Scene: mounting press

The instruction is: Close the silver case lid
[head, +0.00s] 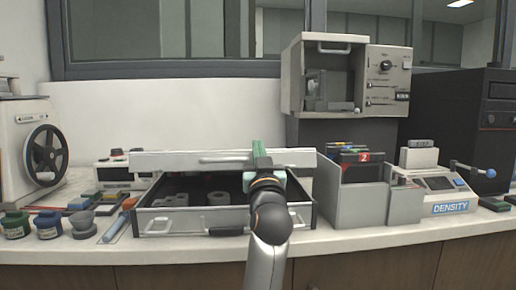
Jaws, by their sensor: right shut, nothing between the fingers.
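The silver case (190,223) stands on the counter with several grey parts in its dark inside. Its lid (180,159) is open and shows as a long silver bar with a handle above the rear of the case. My right gripper (259,150), with green fingers, reaches over the case from the front and is shut and empty. It overlaps the lid in the picture; I cannot tell whether it touches it. My right arm hides part of the case's front and inside. My left gripper is not in view.
A grey bin (352,202) with dark items stands close right of the case, beside a density scale (436,188). An open-fronted machine (320,85) stands behind. Small jars (48,225), a mortar (83,223) and a handwheel machine (20,145) are at left.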

